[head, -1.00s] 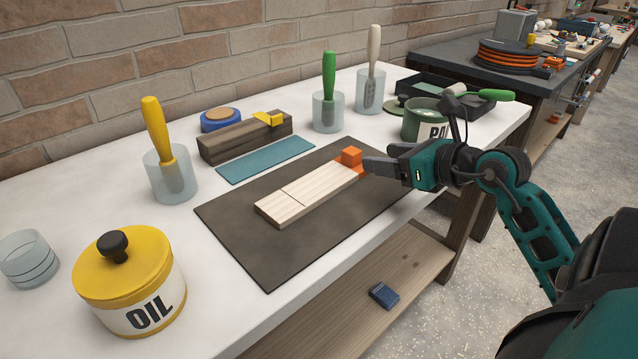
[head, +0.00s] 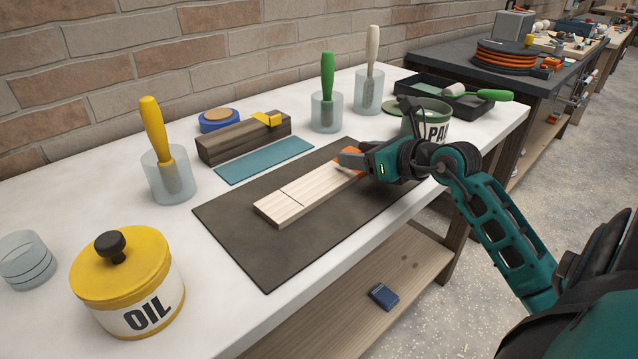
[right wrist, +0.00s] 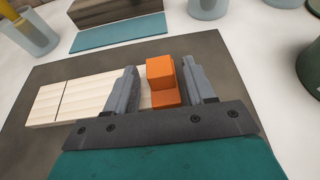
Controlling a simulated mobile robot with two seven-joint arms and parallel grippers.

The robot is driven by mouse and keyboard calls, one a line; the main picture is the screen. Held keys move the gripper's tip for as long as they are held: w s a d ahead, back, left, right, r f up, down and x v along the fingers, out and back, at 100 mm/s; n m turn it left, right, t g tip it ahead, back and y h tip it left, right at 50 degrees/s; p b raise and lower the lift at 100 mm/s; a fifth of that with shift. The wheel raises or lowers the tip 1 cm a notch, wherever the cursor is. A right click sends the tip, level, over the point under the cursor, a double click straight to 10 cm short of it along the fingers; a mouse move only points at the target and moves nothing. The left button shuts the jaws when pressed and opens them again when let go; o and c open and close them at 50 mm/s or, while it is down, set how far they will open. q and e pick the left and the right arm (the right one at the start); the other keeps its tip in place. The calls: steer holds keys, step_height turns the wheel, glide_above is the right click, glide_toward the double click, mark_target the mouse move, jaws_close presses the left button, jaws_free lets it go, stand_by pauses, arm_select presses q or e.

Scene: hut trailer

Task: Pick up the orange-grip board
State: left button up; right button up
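The pale wooden board (head: 300,198) lies flat on a dark mat (head: 240,235) on the white bench, with a thin line across it. Its orange grip (head: 351,151) is at the far right end, partly hidden by my right gripper in the head view. In the right wrist view, the orange grip (right wrist: 161,74) stands between the two grey fingers of my right gripper (right wrist: 159,68). The fingers are apart, with a clear gap on the left side and the right finger close to the grip. I cannot tell whether it touches. My left gripper is not in view.
A yellow OIL jar (head: 125,280) stands at front left. Brushes in glass cups, a dark wood block (head: 235,140) and a teal strip (head: 265,160) lie behind the mat. A green paint tin (head: 428,122) stands close behind my right arm.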

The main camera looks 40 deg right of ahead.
jaws_close()
stand_by(0.4)
